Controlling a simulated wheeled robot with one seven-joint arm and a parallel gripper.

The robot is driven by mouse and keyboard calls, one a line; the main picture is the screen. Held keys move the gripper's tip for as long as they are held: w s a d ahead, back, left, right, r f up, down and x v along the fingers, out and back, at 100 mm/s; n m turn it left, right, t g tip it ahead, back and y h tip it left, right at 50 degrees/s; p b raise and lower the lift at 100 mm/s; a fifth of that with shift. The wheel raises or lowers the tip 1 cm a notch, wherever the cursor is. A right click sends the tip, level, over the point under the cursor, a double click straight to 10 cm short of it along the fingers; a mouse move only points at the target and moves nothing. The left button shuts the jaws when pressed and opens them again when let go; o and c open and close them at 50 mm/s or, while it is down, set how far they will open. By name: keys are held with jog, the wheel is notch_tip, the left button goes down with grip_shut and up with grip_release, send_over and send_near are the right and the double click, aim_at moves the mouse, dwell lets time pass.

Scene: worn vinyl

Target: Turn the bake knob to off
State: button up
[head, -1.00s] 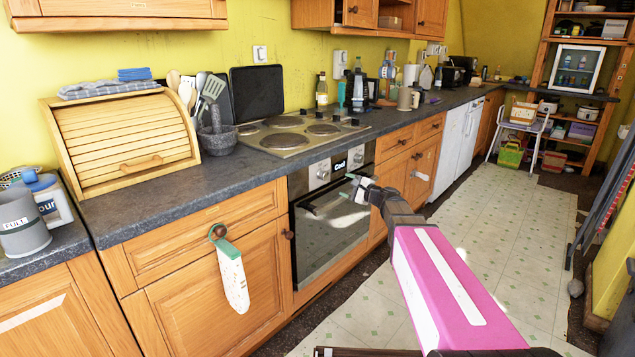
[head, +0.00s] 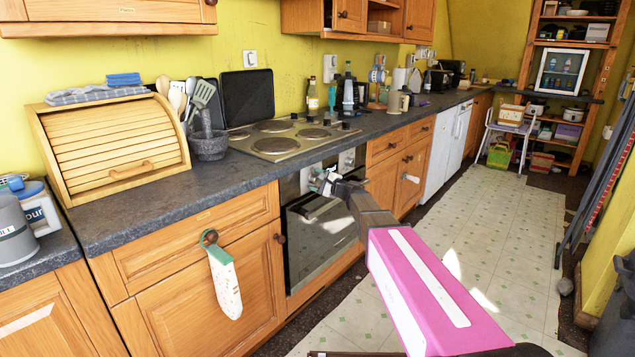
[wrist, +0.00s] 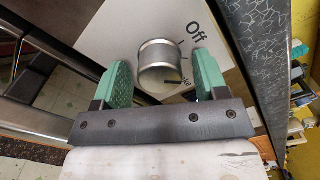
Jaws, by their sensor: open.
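The bake knob (wrist: 160,62), a silver cylinder on a pale panel, shows in the wrist view. "Off" is printed to its upper right, and a partly hidden label ending in "ke" is at its lower right. A dark mark on the knob's lower right edge lies near that label. My gripper (wrist: 158,70) is open, with one green finger on each side of the knob; I cannot tell whether either touches it. In the head view my gripper (head: 323,181) is at the oven's (head: 325,225) control panel and hides part of it.
The oven's handle and dark glass door lie below the panel. The hob (head: 285,137) and dark worktop (head: 165,200) are above. A white and green oven glove (head: 224,280) hangs from the cupboard on the left. The vinyl floor (head: 480,220) to the right is clear.

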jog(key=c, duration=0.9)
jog(key=shift+c, duration=0.2)
jog(key=n, duration=0.4)
jog(key=shift+n, duration=0.3)
jog(key=shift+r+n, duration=0.1)
jog(key=shift+n, duration=2.1)
jog(key=o, duration=0.9)
